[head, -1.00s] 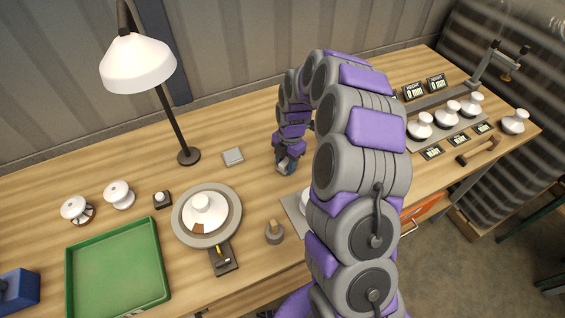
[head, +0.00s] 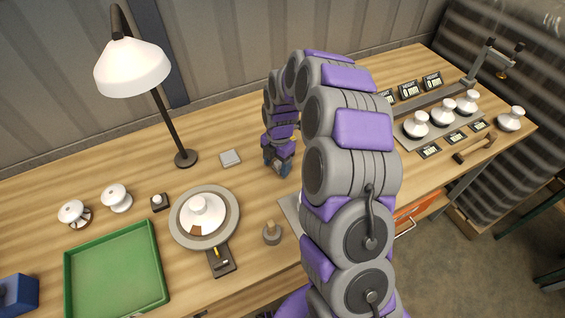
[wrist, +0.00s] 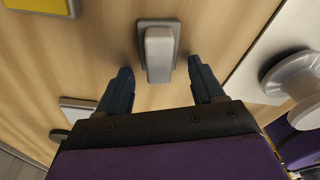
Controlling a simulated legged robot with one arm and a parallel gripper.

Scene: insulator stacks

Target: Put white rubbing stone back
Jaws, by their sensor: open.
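My gripper (wrist: 160,65) is open, with its two dark fingers apart, in the wrist view. A pale grey-white block (wrist: 158,50), which looks like the rubbing stone, is on a slightly larger grey base (wrist: 141,30). The block lies between and just beyond the fingertips, with gaps showing on both sides. In the head view my gripper (head: 278,166) is low over the middle of the bench, and the block cannot be made out there.
A white insulator (wrist: 292,75) stands on a pale plate (wrist: 250,85) to the right. A turntable with an insulator (head: 204,212), a lamp (head: 185,158), a small handled weight (head: 272,234) and a green tray (head: 115,270) are left of my arm. Yellow piece (wrist: 38,5) lies upper left.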

